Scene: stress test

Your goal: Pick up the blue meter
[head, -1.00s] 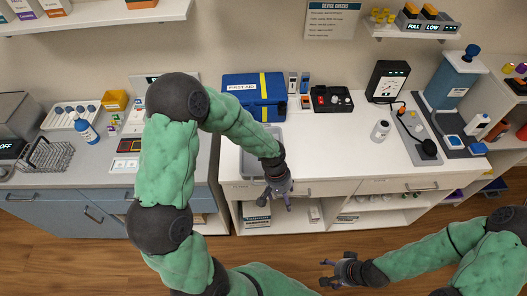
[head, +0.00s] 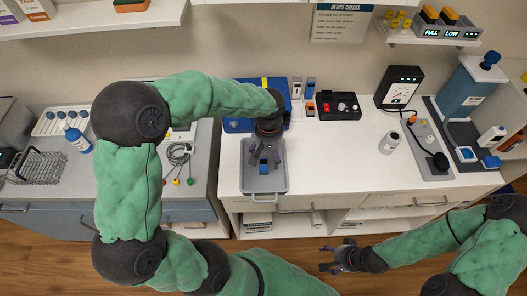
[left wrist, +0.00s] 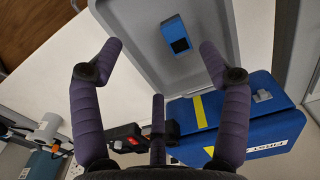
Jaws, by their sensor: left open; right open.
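A blue meter (head: 263,169) with a dark screen lies in the grey tray (head: 265,187) on the white counter. In the left wrist view the blue meter (left wrist: 175,33) lies on the tray floor (left wrist: 207,62), beyond the fingers and in the gap between the two outer ones. My left gripper (head: 265,158) is open and empty above the tray, pointing down, apart from the meter. Its spread purple fingers (left wrist: 160,48) show in the left wrist view. My right gripper (head: 326,258) is open and empty, low in front of the counter.
A blue first-aid case (head: 238,124) stands right behind the tray, partly hidden by my left arm. The counter between tray and bottle is clear.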

